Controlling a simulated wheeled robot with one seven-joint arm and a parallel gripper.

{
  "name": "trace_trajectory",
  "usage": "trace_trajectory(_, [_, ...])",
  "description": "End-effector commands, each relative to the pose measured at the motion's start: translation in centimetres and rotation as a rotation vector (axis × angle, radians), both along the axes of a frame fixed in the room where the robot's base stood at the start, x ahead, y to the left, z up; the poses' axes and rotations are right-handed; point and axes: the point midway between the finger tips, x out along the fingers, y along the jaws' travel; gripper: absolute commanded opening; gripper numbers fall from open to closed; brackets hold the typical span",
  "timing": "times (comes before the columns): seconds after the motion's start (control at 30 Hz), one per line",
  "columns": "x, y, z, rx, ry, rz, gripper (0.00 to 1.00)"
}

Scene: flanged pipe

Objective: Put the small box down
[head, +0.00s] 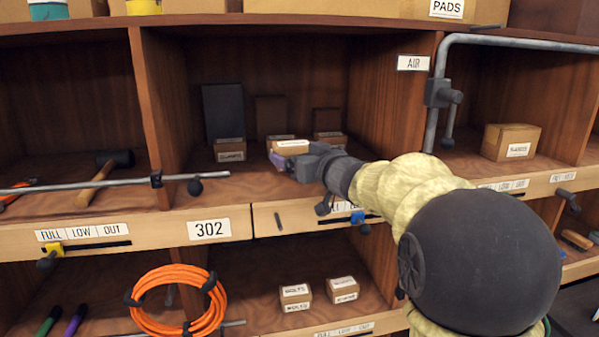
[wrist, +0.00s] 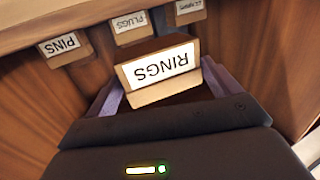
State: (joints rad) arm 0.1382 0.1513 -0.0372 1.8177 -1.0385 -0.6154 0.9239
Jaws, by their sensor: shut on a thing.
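The small box (head: 292,147) is cardboard with a white label. In the wrist view the box (wrist: 158,72) shows its label upside down, reading RINGS. My gripper (head: 283,158) reaches into the upper middle compartment from the right and is shut on the box. In the wrist view the purple-grey fingers of my gripper (wrist: 162,88) lie on either side of it. The box is near the front of the compartment floor (head: 235,187). I cannot tell whether its underside touches the floor.
Behind the held box stand a left box (head: 229,150), a PLUGS box (wrist: 130,28) and a PINS box (wrist: 64,48). A grey pipe (head: 436,100) runs along the right divider. Bare floor lies left of my gripper.

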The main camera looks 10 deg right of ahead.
Motion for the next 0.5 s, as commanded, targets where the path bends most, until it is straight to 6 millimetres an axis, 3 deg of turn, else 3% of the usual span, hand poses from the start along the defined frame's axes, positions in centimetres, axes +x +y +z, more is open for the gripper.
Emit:
trace_trajectory(0.27, [0.0, 0.0, -3.3, 0.002, 0.001, 0.0, 0.53])
trace_trajectory(0.5, [0.0, 0.0, -3.6, 0.001, -0.003, -0.001, 0.53])
